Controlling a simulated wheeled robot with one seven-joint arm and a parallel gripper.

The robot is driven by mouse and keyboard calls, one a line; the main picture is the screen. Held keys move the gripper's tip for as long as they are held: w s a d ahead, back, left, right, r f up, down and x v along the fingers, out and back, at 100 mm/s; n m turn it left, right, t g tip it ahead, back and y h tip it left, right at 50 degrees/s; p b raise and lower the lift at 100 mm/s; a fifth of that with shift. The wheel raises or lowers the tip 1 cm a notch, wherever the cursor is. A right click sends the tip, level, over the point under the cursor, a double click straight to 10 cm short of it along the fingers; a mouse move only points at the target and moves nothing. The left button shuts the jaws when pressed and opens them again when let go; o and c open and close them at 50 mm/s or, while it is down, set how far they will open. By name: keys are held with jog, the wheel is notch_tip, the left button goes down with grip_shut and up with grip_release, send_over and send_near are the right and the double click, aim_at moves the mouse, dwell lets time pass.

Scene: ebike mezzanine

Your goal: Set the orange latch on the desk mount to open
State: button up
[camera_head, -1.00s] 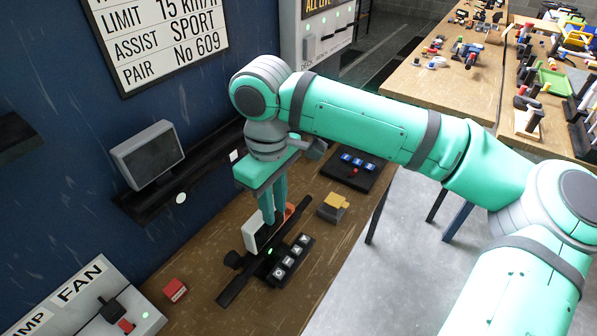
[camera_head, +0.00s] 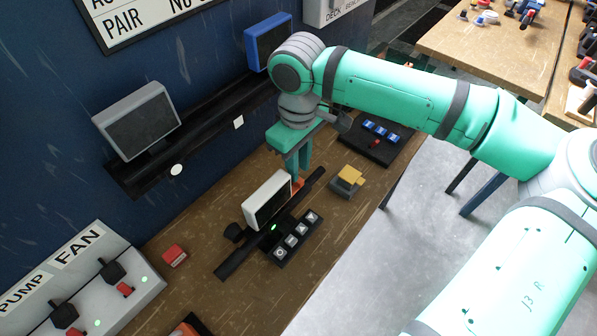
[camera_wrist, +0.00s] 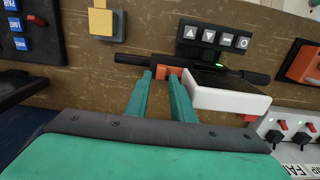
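The desk mount is a black bar (camera_head: 233,262) on the wooden desk, carrying a white-framed display (camera_head: 268,200) and a keypad of arrow buttons (camera_head: 296,238). The orange latch (camera_head: 298,186) is at the display's right end, partly hidden in the head view. In the wrist view, the latch (camera_wrist: 161,71) is just beyond my fingertips, close to the right finger. My gripper (camera_head: 301,170) points down at that end of the display, its two green fingers apart. The wrist view shows a gap between the fingers (camera_wrist: 160,77). Contact with the latch cannot be told.
A yellow-topped grey block (camera_head: 347,178) stands right of the mount. A black panel with blue switches (camera_head: 380,132) is behind it. A red block (camera_head: 174,255) and the pump and fan switch box (camera_head: 95,290) are at left. A wall shelf holds a grey monitor (camera_head: 138,120).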

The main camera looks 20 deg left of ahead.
jog(key=shift+f, duration=1.75)
